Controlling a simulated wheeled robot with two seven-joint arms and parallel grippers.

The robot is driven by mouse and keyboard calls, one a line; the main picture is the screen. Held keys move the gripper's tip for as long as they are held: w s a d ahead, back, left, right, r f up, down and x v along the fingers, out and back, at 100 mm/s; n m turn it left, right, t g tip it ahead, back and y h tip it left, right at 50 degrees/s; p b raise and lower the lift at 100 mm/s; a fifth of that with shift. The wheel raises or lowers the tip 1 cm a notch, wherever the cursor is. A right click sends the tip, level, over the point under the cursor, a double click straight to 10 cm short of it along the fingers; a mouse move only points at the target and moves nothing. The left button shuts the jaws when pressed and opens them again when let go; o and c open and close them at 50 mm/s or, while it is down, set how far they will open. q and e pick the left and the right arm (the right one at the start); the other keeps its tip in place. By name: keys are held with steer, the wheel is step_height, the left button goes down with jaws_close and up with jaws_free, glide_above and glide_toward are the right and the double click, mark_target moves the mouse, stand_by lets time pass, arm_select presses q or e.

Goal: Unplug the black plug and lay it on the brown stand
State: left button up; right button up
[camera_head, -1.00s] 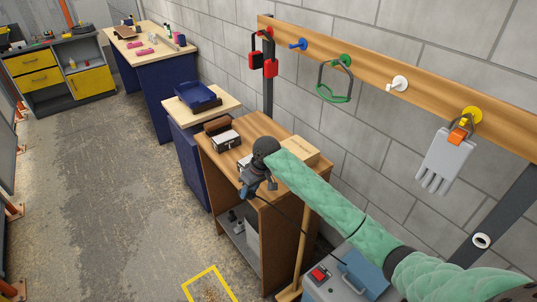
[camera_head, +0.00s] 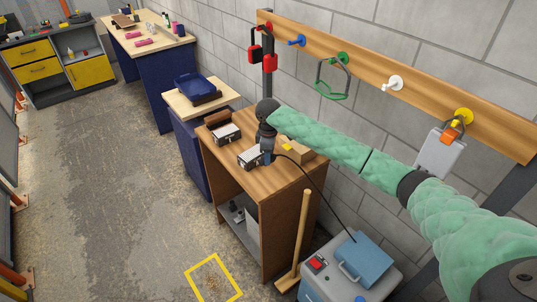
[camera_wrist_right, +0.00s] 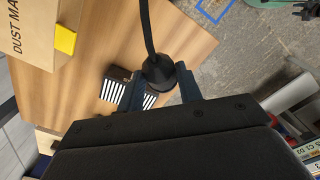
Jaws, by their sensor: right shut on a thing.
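My right gripper (camera_head: 267,157) points down over the top of the brown wooden stand (camera_head: 262,192). It is shut on the black plug (camera_wrist_right: 158,72), which shows between the two fingers in the right wrist view. A black cord (camera_head: 318,187) runs from the gripper to the blue box (camera_head: 366,259) at the lower right. In the wrist view the wood top (camera_wrist_right: 90,60) of the stand lies beneath the plug. I cannot tell whether the plug touches the top. My left gripper is not in view.
Beside the gripper lie a small black-and-white case (camera_head: 248,160) and an open brown-lidded case (camera_head: 226,132). A dust mask box (camera_wrist_right: 40,35) stands near the wall. A wooden handle (camera_head: 300,235) leans at the stand's side. Red padlocks (camera_head: 262,48) hang on the rail.

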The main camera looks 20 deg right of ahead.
steer(key=shift+r, duration=0.1)
steer(key=shift+r+p, duration=0.15)
steer(key=shift+p, duration=0.4)
steer(key=shift+f+b, duration=0.5)
steer(key=shift+f, duration=1.8)
steer(key=shift+f+b, duration=0.3)
steer(key=shift+f, duration=1.15)
steer(key=o, duration=1.1)
steer(key=shift+c, duration=0.2)
